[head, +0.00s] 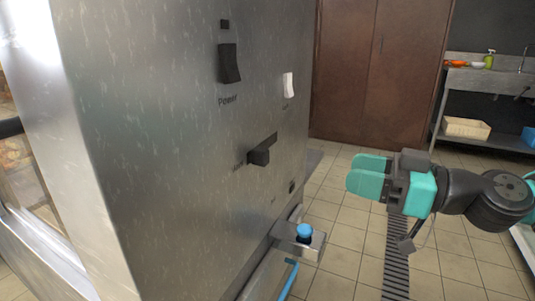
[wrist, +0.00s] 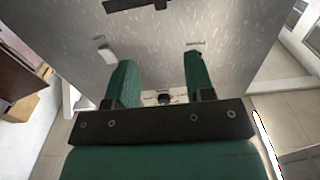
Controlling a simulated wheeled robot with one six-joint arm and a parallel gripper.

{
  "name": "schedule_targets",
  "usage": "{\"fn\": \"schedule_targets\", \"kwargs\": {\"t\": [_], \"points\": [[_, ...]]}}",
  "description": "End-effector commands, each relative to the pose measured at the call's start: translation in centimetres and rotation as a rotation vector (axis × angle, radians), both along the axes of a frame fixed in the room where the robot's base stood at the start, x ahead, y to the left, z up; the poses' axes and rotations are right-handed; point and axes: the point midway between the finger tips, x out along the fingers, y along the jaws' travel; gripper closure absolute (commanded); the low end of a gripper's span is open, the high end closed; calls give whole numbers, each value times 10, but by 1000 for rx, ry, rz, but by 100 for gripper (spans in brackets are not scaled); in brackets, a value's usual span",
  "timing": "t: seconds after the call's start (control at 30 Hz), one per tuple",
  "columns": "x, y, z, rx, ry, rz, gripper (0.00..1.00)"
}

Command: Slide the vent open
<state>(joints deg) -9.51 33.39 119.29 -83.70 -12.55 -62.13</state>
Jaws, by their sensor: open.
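A dark slider (head: 262,152) with a short slot sticks out of the steel panel (head: 160,150) in the head view. It is the likely vent control, but its label is too small to read. In the wrist view a dark slot with a knob (wrist: 140,5) is cut off at the top edge and seems to be this slider. My gripper (head: 367,177), with teal fingers, is right of the panel in the head view, apart from the slider and holding nothing. In the wrist view its two fingers (wrist: 155,85) are spread apart, with the panel beyond them.
A black Power switch (head: 229,63) and a white switch (head: 288,85) sit above the slider. A blue-capped part (head: 304,232) juts out below. A steel sink table (head: 485,85) stands at the back right. The tiled floor between is mostly clear.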

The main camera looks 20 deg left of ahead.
Motion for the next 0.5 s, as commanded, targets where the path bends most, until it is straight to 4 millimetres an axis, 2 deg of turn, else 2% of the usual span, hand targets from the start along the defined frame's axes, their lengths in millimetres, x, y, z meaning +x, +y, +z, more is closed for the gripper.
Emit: {"fn": "schedule_targets", "kwargs": {"t": [0.03, 0.23, 0.5], "points": [[0, 4, 8, -1, 6, 2, 51], [0, 21, 8, -5, 6, 2, 51], [3, 85, 1, -3, -2, 7, 51]]}}
